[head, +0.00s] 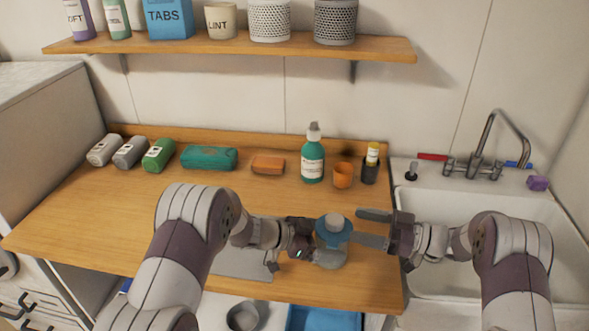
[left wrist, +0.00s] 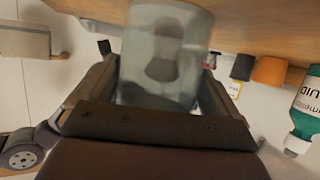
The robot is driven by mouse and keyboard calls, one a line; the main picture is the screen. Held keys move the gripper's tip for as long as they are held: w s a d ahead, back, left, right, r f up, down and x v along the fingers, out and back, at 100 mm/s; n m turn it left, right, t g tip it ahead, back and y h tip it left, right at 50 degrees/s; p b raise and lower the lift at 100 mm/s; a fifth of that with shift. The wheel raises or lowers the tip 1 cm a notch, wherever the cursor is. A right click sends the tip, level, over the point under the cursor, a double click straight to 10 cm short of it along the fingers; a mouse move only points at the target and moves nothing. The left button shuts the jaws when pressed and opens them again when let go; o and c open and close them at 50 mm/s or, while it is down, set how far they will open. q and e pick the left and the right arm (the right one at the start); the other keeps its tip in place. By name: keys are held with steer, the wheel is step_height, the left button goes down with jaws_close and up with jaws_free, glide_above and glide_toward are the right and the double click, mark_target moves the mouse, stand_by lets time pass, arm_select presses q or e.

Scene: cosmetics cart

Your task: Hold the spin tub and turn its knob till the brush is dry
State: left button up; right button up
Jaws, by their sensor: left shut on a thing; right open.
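The spin tub (head: 331,258) stands near the front edge of the wooden counter, with a blue lid (head: 333,238) and a grey knob (head: 335,221) on top. In the left wrist view the translucent tub (left wrist: 165,60) sits between my left fingers, with a darker brush-like shape dimly visible inside. My left gripper (head: 312,240) is shut on the tub from the left. My right gripper (head: 358,227) is open, right of the knob, its fingers pointing left toward it. Whether a fingertip touches the lid cannot be told.
Behind the tub stand a green bottle (head: 312,160), an orange cup (head: 343,175) and a dark holder (head: 370,171). An orange block (head: 268,165) and a teal pack (head: 209,157) lie farther left. The sink (head: 455,215) is at the right.

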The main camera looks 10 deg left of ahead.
steer(key=d, duration=0.5)
step_height(320, 180, up, 6)
steer(key=a+m+t+y, duration=0.2)
steer(key=m+y, duration=0.1)
steer(key=s+a+r+n+g+y, duration=0.1)
steer(key=s+a+r+g, duration=0.1)
steer(key=a+r, duration=0.4)
steer(key=s+a+r+n+g+y, duration=0.2)
steer(key=a+r+g, duration=0.3)
steer(key=a, duration=0.7)
steer(key=shift+s+a+r+y, duration=0.3)
steer(key=shift+s+r, duration=0.2)
steer(key=shift+s, duration=0.2)
steer(key=shift+d, duration=0.1)
